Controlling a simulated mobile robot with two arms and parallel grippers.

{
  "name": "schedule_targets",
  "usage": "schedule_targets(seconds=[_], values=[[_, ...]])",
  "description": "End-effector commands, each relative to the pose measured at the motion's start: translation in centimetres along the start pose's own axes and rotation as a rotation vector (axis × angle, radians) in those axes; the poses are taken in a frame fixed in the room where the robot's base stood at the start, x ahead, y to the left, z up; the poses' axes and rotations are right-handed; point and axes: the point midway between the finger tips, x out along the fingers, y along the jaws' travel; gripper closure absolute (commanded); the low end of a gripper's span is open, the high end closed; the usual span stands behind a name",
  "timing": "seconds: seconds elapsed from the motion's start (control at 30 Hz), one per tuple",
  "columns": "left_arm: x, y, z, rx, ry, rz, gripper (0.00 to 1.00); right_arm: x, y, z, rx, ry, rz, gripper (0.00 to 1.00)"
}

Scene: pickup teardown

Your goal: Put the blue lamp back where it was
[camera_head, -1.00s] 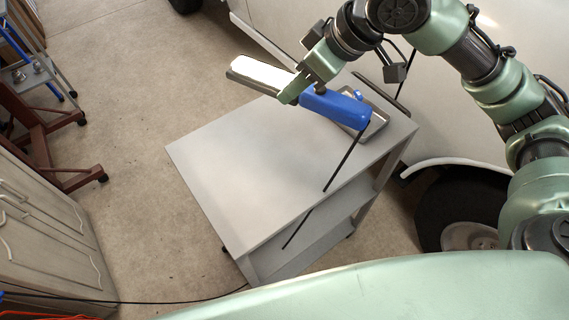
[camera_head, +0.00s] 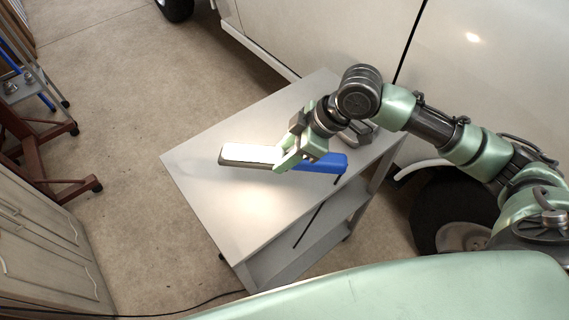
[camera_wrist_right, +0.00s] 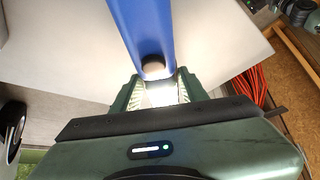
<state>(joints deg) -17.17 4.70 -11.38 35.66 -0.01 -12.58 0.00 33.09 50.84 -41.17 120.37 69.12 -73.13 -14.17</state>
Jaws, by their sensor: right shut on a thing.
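The blue lamp (camera_head: 325,166) has a blue handle and a bright white lit head pointing left in the head view. My right gripper (camera_head: 290,157) is shut on it around its middle. The lamp is over the grey cart top (camera_head: 215,160), and a bright patch of its light falls on the surface. I cannot tell whether it touches the top. In the right wrist view the blue handle (camera_wrist_right: 143,25) runs up from between the fingers (camera_wrist_right: 161,92). My left gripper is not in view.
A metal tray (camera_head: 362,132) sits on the cart's far right part, partly hidden by my right arm. A white vehicle (camera_head: 350,35) stands behind the cart, its wheel (camera_head: 440,215) at right. Drawers (camera_head: 45,235) stand at left. The cart top's left part is clear.

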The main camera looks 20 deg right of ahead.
Motion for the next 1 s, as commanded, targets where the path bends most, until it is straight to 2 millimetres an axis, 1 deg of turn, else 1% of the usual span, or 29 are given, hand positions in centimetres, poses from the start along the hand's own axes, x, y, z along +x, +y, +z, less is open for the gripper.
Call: schedule_targets(seconds=[0.23,0.4,0.5,0.83,0.87,0.9,0.93,1.0], values=[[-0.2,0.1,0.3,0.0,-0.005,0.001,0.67,1.3,0.1,0.8,0.0,0.003,0.001,1.0],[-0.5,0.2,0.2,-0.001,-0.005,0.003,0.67,3.4,0.0,2.1,0.002,0.002,0.0,1.0],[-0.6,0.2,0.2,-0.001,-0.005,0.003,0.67,4.2,0.1,2.6,-0.001,0.003,0.002,1.0],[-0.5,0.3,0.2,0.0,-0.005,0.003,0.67,4.4,0.1,2.7,-0.002,0.004,0.003,1.0],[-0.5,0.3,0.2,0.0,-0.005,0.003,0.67,4.5,0.1,2.8,-0.001,0.001,0.002,0.51],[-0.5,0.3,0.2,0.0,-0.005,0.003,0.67,4.5,0.1,2.8,-0.001,0.001,0.002,0.4],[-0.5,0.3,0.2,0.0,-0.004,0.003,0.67,4.5,0.1,2.8,-0.001,0.001,0.002,0.35],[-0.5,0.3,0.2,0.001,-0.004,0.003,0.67,4.5,0.1,2.8,-0.001,0.001,0.002,0.35]])
